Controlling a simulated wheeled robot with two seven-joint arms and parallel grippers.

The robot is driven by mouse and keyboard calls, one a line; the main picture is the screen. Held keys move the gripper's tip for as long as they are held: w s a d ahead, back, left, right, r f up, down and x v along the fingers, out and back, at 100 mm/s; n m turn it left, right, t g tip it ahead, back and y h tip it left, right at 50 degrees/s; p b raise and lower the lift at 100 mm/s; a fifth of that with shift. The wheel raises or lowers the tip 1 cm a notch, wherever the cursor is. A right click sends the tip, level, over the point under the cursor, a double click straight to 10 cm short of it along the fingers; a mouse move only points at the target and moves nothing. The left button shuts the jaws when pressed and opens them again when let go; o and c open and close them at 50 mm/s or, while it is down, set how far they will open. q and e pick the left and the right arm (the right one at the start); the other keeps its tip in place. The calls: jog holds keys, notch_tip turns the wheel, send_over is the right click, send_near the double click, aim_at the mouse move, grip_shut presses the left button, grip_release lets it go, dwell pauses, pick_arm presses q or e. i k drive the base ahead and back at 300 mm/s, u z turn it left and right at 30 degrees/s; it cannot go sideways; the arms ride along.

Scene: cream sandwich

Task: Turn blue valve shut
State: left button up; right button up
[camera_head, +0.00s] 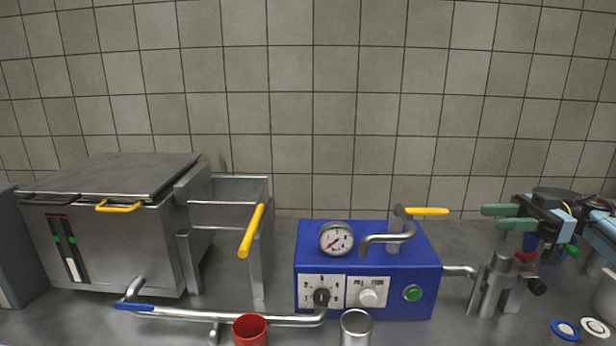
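A blue valve lever (134,307) lies level along the left end of a metal pipe (190,314) at the front left. My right gripper (492,217) comes in from the right edge. Its two green fingers point left, apart from each other with nothing visible between them. It is far to the right of the blue lever. My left gripper is not in view.
A blue machine (370,246) with a gauge, dials and a yellow-handled pipe stands in the middle. A steel fryer (115,235) is at the left. A red cup (250,329) and a metal cup (356,328) stand at the front. A tiled wall closes the back.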

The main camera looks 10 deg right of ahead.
aim_at(122, 305)
jog(key=k, duration=0.95)
